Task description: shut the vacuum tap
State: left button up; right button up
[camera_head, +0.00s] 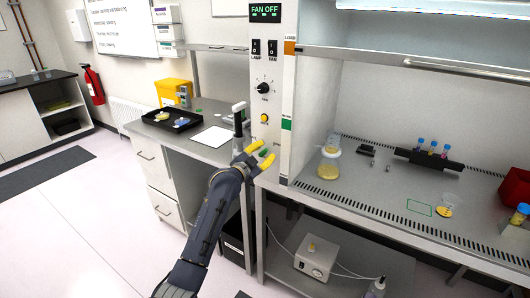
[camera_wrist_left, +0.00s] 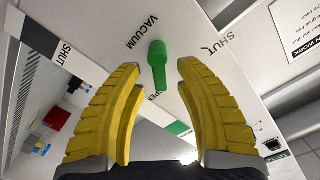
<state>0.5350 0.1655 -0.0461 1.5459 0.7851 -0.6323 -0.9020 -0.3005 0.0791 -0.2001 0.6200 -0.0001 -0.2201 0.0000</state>
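The vacuum tap (camera_wrist_left: 158,65) is a green lever on a white panel marked VACUUM. Its narrow end points at the word OPEN, and the word SHUT is printed off to the right in the left wrist view. In the head view the tap (camera_head: 263,152) is a small green patch at the front of the hood's left post. My left gripper (camera_head: 262,153) has yellow fingers spread apart around it. In the left wrist view the left gripper (camera_wrist_left: 158,72) is open, with the lever between the fingertips and visible gaps on both sides. My right gripper is in neither view.
The fume hood's left post (camera_head: 284,120) rises beside the gripper, with a yellow button (camera_head: 264,118) and a black knob (camera_head: 263,88). A side bench holds a black tray (camera_head: 172,119) and a white sheet (camera_head: 212,137). A pump box (camera_head: 316,257) sits on the lower shelf.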

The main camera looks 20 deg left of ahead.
pick_arm(q)
jog(key=shift+w+d, duration=0.1)
jog(key=shift+w, duration=0.25)
jog(key=shift+o, duration=0.4)
grip_shut()
